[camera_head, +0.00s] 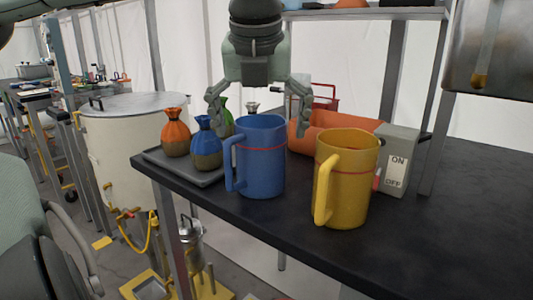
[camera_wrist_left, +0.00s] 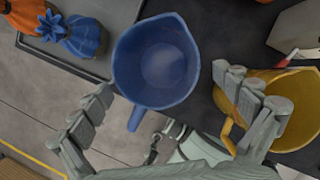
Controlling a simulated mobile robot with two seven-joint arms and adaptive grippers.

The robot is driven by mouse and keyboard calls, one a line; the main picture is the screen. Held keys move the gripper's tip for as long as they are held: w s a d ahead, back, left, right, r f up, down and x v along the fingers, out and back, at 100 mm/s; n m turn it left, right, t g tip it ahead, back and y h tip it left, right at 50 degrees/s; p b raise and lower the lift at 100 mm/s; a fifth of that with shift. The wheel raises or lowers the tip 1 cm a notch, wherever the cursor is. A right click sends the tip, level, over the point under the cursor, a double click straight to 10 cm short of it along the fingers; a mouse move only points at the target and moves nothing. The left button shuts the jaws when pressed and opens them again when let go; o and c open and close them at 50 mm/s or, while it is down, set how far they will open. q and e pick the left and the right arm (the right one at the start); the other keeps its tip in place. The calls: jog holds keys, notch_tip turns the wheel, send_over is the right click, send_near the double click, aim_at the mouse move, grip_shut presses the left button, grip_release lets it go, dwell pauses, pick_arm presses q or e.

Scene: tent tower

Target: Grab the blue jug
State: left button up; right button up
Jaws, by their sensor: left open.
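The blue jug (camera_head: 262,160) stands upright near the left edge of the dark table, its handle toward the left front. In the wrist view, I look down into the empty blue jug (camera_wrist_left: 157,60). My left gripper (camera_head: 260,122) points down at the jug's rim, open and empty, its fingers spread to either side. In the wrist view, the gripper (camera_wrist_left: 163,82) has the jug beyond and between its fingertips. Its right finger overlaps the yellow jug (camera_wrist_left: 285,105); contact cannot be told.
The yellow jug (camera_head: 346,180) stands close on the right. A grey tray (camera_head: 205,178) holds an orange pouch (camera_head: 175,138), a blue pouch (camera_head: 206,145) and a green one. An orange roll (camera_head: 310,137) and a switch box (camera_head: 398,165) are behind. The table's right front (camera_head: 450,225) is clear.

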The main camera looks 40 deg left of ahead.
pick_arm(q)
jog(key=x, duration=0.4)
jog(key=shift+w+a+f+p, duration=0.2)
jog(key=shift+a+f+p, duration=0.05)
jog(key=shift+a+p, duration=0.1)
jog(key=shift+w+a+f, duration=0.1)
jog(key=shift+w+f, duration=0.05)
jog(key=shift+f, duration=0.2)
pick_arm(e)
jog(key=shift+x, duration=0.85)
jog(key=shift+a, duration=0.2)
pick_arm(q)
jog(key=shift+c, duration=1.3)
jog(key=c, duration=1)
pick_arm(e)
jog(key=shift+d, duration=0.2)
pick_arm(q)
jog(key=shift+r, duration=0.1)
jog(key=shift+c, duration=0.2)
